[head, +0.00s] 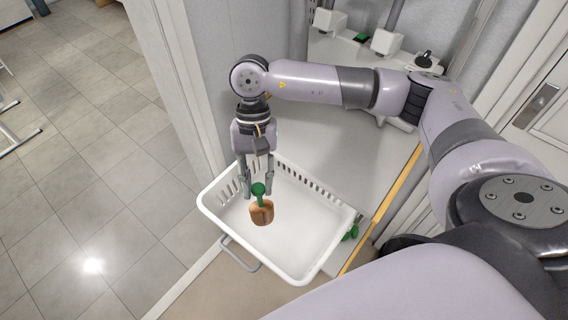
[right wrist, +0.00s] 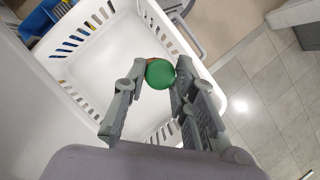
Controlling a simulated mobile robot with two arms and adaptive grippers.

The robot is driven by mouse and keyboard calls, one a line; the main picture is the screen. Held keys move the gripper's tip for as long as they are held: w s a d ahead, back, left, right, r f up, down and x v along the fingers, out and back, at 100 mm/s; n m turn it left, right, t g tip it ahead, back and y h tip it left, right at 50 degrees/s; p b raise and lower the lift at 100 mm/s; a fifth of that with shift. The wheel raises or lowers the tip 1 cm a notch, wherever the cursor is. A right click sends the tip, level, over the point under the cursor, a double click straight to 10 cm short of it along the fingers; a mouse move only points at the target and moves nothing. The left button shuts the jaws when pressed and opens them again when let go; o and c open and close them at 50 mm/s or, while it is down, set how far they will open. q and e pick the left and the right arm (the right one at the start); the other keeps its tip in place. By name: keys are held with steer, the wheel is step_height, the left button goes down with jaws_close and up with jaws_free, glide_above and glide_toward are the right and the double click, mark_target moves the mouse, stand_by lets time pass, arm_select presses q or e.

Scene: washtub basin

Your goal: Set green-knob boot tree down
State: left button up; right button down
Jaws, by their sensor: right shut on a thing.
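The boot tree has a green knob (head: 258,189) and a brown wooden body (head: 262,213). My right gripper (head: 258,187) points down and is shut on it near the knob. The boot tree hangs within the outline of a white slotted basket (head: 325,262); I cannot tell whether it touches the basket floor. In the right wrist view, the knob (right wrist: 160,73) sits between the fingertips and hides most of the body. The basket (right wrist: 112,60) shows behind it. My left gripper is not in view.
The basket's visible floor is otherwise bare. A green item (head: 350,233) lies just outside its right side. White fixtures (head: 385,42) stand at the back of the light surface. A blue item (right wrist: 42,20) shows beside the basket. Tiled floor (head: 85,185) lies to the left.

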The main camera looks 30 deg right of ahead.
steer(key=w+a+r+m+t+y+b, duration=0.1)
steer(key=w+r+m+t+y+b, duration=0.2)
steer(key=w+r+m, duration=0.6)
arm_select(q)
steer(key=p, duration=0.1)
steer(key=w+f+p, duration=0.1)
steer(key=p, duration=0.1)
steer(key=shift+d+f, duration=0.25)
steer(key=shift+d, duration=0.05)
arm_select(e)
step_height(320, 180, down, 20)
steer(key=s+m, duration=0.1)
steer(key=s, duration=0.1)
steer(key=shift+s+f+m+t+h, duration=0.15)
steer(key=shift+s+m+t+h, duration=0.15)
steer(key=shift+s, duration=0.05)
steer(key=shift+f, duration=0.2)
steer(key=c, duration=1.3)
jaws_free()
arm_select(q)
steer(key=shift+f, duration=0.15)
arm_select(e)
steer(key=shift+r, duration=0.15)
